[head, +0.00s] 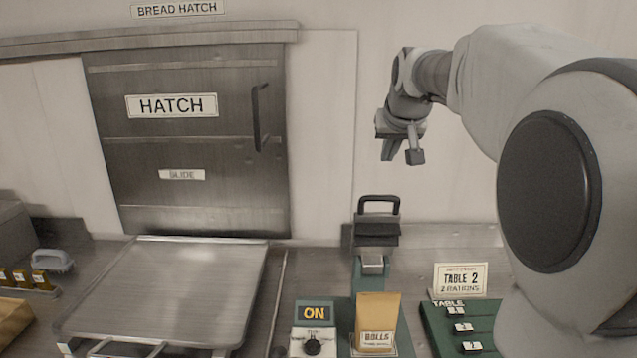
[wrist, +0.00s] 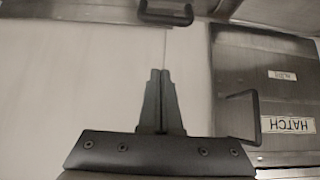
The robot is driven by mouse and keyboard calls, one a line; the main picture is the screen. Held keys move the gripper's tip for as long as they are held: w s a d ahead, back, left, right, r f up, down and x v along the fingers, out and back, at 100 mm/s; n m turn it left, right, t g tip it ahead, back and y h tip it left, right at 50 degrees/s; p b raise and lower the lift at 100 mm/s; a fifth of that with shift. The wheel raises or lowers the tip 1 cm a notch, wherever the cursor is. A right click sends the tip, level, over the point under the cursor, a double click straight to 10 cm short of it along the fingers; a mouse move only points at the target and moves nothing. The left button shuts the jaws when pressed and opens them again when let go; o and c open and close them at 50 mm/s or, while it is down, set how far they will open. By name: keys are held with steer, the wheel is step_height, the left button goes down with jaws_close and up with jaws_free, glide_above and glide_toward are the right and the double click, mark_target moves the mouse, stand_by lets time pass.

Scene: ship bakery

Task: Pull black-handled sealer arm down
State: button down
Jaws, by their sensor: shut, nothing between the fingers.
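The sealer (head: 371,268) stands on the counter at the middle right of the head view. Its arm is raised, with a black loop handle (head: 379,200) at the top. What looks like the same handle (wrist: 165,16) shows at the top edge of the wrist view, ahead of my fingertips and apart from them. My gripper (head: 401,152) hangs in the air above and slightly right of the handle in the head view. In the wrist view, my gripper (wrist: 160,73) has its fingers together and holds nothing.
A tan bag (head: 377,309) labelled ROLLS stands before the sealer, beside an ON panel (head: 315,313) with a dial. A flat metal tray (head: 165,290) lies left. The hatch door (head: 190,120) has a protruding handle (head: 259,117). A TABLE 2 card (head: 460,279) stands right.

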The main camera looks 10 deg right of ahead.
steer(key=shift+w, duration=0.15)
steer(key=shift+w+d+f+p, duration=0.2)
steer(key=shift+w+f, duration=0.4)
steer(key=shift+f, duration=0.85)
steer(key=shift+w+d+f+p, duration=0.15)
steer(key=shift+w+f, duration=0.4)
steer(key=shift+f, duration=0.85)
steer(key=shift+w+d+f+p, duration=0.15)
steer(key=shift+w+f, duration=0.45)
steer(key=shift+f, duration=0.85)
steer(key=shift+s+a+f, duration=0.1)
steer(key=shift+s, duration=0.1)
steer(key=shift+s+f+b, duration=0.1)
steer(key=shift+f+b, duration=0.05)
steer(key=shift+b, duration=0.2)
steer(key=shift+s+a+b, duration=0.1)
steer(key=shift+s+b, duration=0.05)
steer(key=shift+b, duration=0.15)
steer(key=shift+s+t, duration=0.3)
